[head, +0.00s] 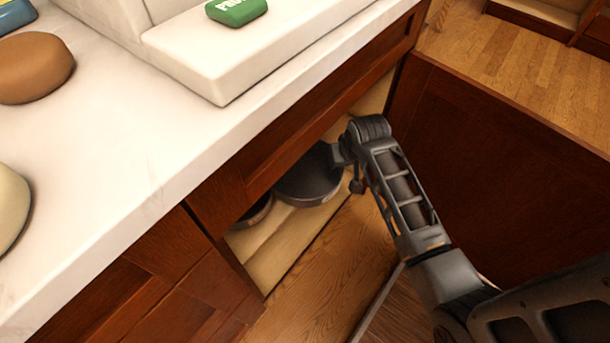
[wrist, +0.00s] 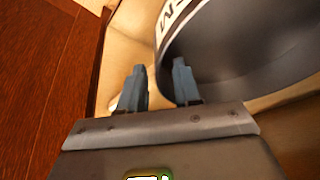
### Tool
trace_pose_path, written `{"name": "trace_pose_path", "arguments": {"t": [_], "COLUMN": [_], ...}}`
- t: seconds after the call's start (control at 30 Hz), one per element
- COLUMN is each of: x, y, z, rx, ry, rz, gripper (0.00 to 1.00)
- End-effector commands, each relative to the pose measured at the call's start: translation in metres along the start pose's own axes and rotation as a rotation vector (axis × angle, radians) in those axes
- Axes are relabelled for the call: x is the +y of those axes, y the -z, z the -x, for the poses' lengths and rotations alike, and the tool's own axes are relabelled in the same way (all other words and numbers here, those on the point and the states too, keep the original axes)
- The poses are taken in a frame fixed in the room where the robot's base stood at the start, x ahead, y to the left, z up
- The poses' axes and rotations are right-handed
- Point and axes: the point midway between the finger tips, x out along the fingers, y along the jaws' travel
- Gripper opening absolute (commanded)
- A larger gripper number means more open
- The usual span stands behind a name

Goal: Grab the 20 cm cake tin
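A dark grey round tin (head: 308,186) sits on the pale shelf inside the open lower cabinet. My gripper (head: 338,152) reaches into the cabinet at its right side, with the fingertips partly hidden. In the wrist view a dark tin (wrist: 245,45) with part of a white marking on it fills the upper right. The two blue-grey fingers of my gripper (wrist: 160,85) are apart. The tin's left edge shows between them, and the right finger overlaps the tin. I cannot tell whether they touch it. The tin's size cannot be read.
A second dark round item (head: 256,212) sits on the shelf to the left, mostly hidden by the cabinet front. The white counter (head: 130,180) overhangs the opening. An open brown cabinet door (head: 480,150) stands to the right of my arm. Wooden floor lies below.

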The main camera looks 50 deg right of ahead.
Motion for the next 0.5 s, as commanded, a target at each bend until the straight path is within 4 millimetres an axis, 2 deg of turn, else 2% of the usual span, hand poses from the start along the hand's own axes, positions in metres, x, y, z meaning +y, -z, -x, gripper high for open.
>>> {"name": "trace_pose_path", "arguments": {"t": [0.2,0.5], "x": [-0.0001,-0.0001], "y": [0.0002,0.0], "z": [-0.0004,-0.0004], "rx": [0.0,0.0], "ry": [0.0,0.0], "rz": [0.0,0.0], "gripper": [0.33,0.05]}}
